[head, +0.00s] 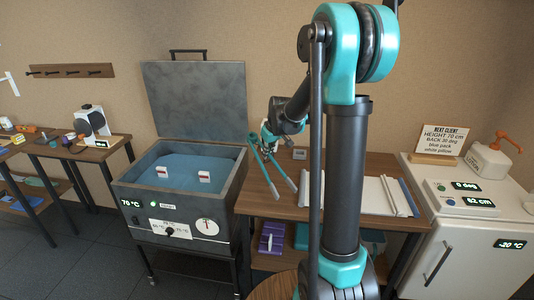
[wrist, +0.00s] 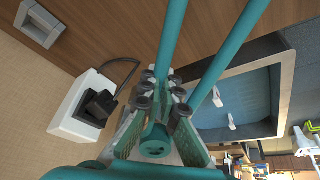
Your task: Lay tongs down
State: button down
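The teal tongs (head: 278,171) hang from my gripper (head: 272,140) over the left end of the wooden table (head: 260,200), beside the water bath. Their two legs are spread and point downward, with grey tips. I cannot tell whether the tips touch the table top. The joined end shows as a round teal piece between the fingers.
The water bath (head: 128,193) stands left of the table, lid raised, with white pieces (head: 204,175) in the water. A white sheet (head: 358,195) and rolls lie right on the table. A small grey square frame (head: 300,154) lies at the back. A white wall socket (wrist: 82,108) is close by.

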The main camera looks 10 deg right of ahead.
jog(key=shift+f, duration=1.35)
jog(key=c, duration=1.6)
grip_release()
jog(key=shift+c, duration=0.2)
